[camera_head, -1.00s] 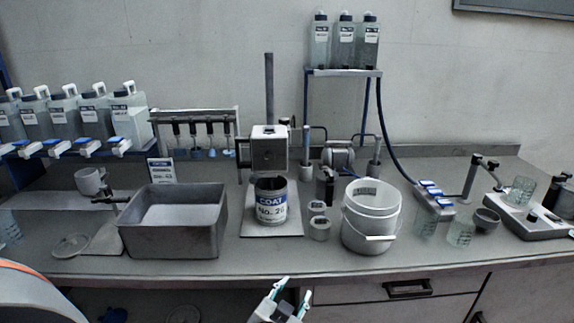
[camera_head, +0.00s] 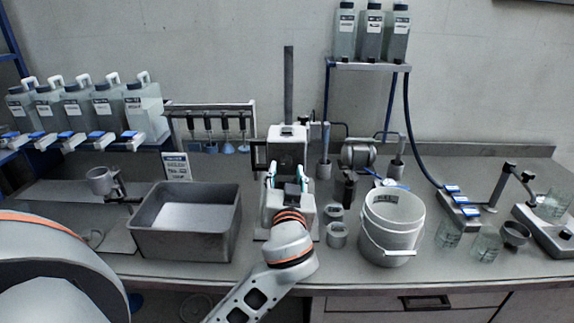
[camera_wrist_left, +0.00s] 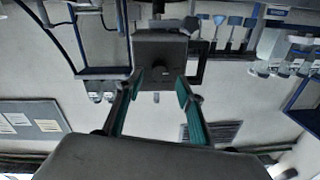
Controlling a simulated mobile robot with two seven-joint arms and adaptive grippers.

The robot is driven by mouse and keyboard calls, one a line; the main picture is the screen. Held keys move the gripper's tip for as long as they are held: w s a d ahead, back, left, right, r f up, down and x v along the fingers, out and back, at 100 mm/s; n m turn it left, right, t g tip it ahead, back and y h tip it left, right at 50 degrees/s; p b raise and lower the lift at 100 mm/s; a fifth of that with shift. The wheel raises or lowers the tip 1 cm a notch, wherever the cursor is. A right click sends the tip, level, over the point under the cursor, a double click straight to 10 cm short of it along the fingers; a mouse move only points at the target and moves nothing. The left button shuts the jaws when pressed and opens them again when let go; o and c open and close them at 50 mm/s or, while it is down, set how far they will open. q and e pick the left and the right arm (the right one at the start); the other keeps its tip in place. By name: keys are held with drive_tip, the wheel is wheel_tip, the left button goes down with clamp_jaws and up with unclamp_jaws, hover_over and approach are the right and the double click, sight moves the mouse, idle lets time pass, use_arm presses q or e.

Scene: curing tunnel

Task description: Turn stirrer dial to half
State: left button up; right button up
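The stirrer's grey box-shaped head (camera_head: 289,150) stands on a tall post at the middle of the bench. It also shows upside down in the left wrist view (camera_wrist_left: 148,48). A small dark round spot (camera_wrist_left: 157,70) on its face there looks like the dial; its setting is too small to read. My left gripper (camera_head: 287,174) is open and empty in front of the head, its teal fingers apart. In the left wrist view the fingers (camera_wrist_left: 157,92) point at the head with the dial between them; contact cannot be told. My gripper hides the labelled can below. My right gripper is not in view.
A metal tray (camera_head: 140,238) stands to the left and a white bucket (camera_head: 389,240) to the right, with small grey jars (camera_head: 337,235) between bucket and stirrer. A rack of hanging tools (camera_head: 210,107) is behind left. A bottle shelf (camera_head: 367,67) stands behind right.

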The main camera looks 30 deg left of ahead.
sight(286, 162)
use_arm(q)
drive_tip(key=shift+x, duration=1.2)
clamp_jaws()
